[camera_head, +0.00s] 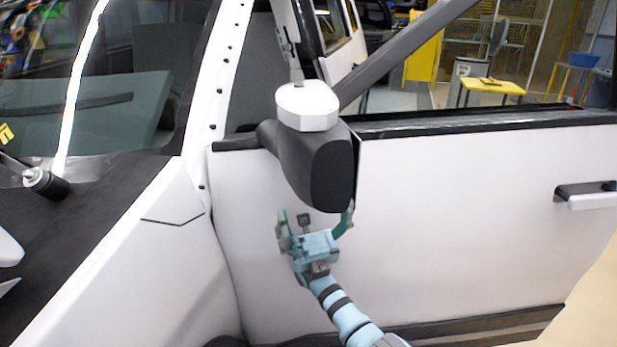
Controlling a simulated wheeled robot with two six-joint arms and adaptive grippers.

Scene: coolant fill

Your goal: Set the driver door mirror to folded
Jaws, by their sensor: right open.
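The driver door mirror (308,160) has a dark grey housing and a white cap on top. It stands out from the front of the white door (460,210), near the windshield pillar. My right gripper (315,218) is just below the mirror housing, its fingers pointing up and spread apart. The right finger's tip is close to the lower right edge of the housing; I cannot tell if it touches. The gripper holds nothing. My left gripper is out of the picture.
The black door handle (585,194) is at the right. The white fender (150,250) and windshield (90,100) are at the left. A yellow table (492,86) stands far behind the car.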

